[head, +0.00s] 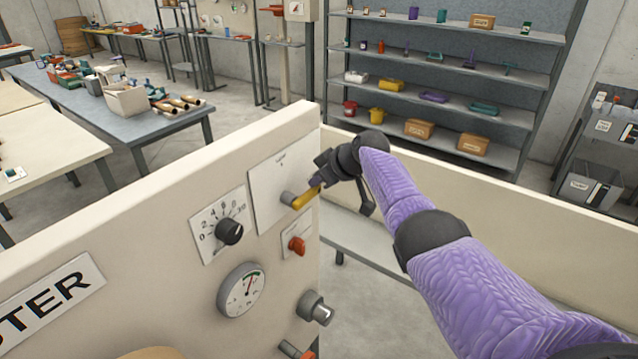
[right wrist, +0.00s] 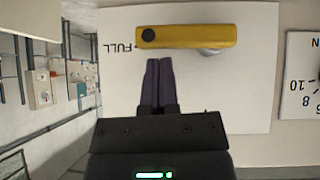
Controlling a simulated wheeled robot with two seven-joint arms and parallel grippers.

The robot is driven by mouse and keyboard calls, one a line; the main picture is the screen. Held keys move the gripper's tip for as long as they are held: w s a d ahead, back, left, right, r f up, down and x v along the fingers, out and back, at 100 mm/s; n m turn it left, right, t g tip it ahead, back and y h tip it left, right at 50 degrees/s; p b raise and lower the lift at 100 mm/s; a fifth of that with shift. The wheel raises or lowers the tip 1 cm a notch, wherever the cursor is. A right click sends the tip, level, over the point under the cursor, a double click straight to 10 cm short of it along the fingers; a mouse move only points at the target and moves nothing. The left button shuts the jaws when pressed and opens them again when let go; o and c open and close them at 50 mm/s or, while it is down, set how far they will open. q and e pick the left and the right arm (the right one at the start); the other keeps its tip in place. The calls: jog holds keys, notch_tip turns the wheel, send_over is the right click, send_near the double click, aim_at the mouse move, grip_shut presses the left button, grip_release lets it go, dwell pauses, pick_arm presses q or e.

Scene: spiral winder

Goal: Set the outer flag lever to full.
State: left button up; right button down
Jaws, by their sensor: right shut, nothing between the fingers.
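The yellow lever (head: 306,198) sits on a grey post on a white plate of the beige machine panel. In the right wrist view, the yellow lever (right wrist: 190,37) lies lengthwise across the picture, its end with a black dot at the left. The label FULL (right wrist: 120,48) shows upside down beside that end. My right gripper (head: 319,182) is shut and empty at the lever's free end. In the right wrist view, the shut fingertips (right wrist: 159,62) are just below the lever in the picture; I cannot tell whether they touch it. My left gripper is out of view.
Near the lever on the panel are a black dial knob (head: 229,231), a red switch (head: 297,245), a round gauge (head: 241,290) and a grey knob (head: 315,308). The panel's right edge is close to my gripper. Shelves (head: 440,110) stand farther back.

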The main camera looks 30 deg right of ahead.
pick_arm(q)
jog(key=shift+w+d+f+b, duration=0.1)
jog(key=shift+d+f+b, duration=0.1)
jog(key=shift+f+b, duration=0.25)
pick_arm(e)
jog(key=shift+d+f, duration=0.15)
jog(key=shift+f, duration=0.15)
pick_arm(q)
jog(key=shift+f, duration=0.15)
